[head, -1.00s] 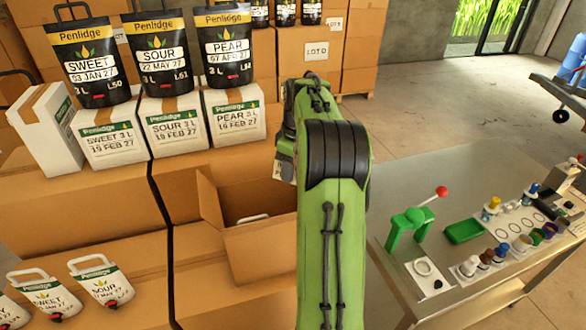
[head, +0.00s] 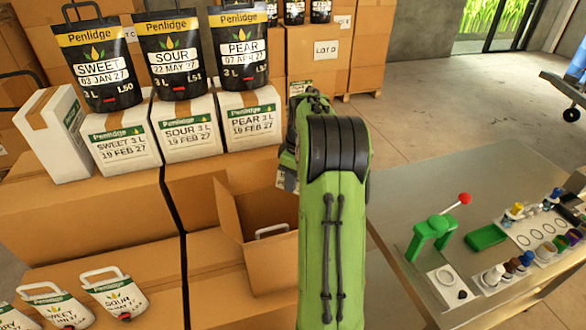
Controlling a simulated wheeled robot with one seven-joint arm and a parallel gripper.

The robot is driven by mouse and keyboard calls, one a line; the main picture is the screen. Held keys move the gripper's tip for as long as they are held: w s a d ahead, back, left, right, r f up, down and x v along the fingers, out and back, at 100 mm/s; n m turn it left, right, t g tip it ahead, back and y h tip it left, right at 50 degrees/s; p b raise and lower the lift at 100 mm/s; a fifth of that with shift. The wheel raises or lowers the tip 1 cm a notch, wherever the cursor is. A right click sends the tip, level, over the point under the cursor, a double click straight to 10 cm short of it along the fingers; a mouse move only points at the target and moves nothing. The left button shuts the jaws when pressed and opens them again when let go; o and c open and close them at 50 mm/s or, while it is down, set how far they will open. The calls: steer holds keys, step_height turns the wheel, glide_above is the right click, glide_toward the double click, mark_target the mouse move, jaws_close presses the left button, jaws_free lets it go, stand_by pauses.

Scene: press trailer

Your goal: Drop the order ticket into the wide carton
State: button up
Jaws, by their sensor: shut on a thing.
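An open brown carton (head: 228,210) with its flap up stands at the centre, left of my arm. It is the only open carton I see; its right part is hidden behind my arm. A white handle (head: 272,231) shows inside it. My gripper (head: 287,168) is mostly hidden behind my green arm, above and behind the carton's opening. A small white printed piece, which looks like the order ticket (head: 286,181), shows at its lower edge. The fingertips are hidden, and the ticket is apart from the carton's inside as far as I can see.
White Penlidge boxes (head: 192,131) with black pouches (head: 170,60) on top stand behind the carton. A steel bench (head: 405,200) with a green press (head: 433,232) and small bottles is at the right.

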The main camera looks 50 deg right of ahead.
steer(key=shift+w+f, duration=0.15)
steer(key=shift+f, duration=0.35)
steer(key=shift+w+f, duration=0.15)
steer(key=shift+f, duration=0.35)
steer(key=shift+s+f, duration=0.2)
steer(key=shift+f, duration=0.25)
step_height(320, 180, down, 5)
steer(key=b, duration=0.4)
steer(key=o, duration=1.1)
steer(key=r, duration=0.5)
steer(key=s+r+p, duration=0.1)
steer(key=r, duration=0.9)
steer(key=shift+s+d+r, duration=0.25)
steer(key=shift+s+r, duration=0.1)
steer(key=shift+s, duration=0.05)
